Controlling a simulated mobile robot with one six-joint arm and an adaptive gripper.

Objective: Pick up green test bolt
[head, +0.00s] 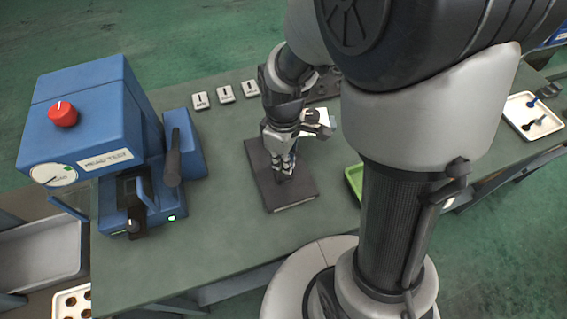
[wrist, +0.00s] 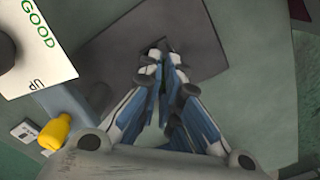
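I cannot make out a green test bolt in either view. My gripper (head: 284,176) points down at the dark mat (head: 296,199) on the bench, its tips at or just above it. In the wrist view, my gripper (wrist: 164,58) has its two blue-and-grey fingers converging to a narrow gap over the dark mat (wrist: 205,38). A small dark shape shows at the fingertips; I cannot tell whether it is a held part, something on the mat or shadow.
A green tray (head: 354,181) is partly behind my arm. A white tray (head: 533,116) with bolts is far right. A GOOD/UP sign (wrist: 40,45) is near my gripper.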

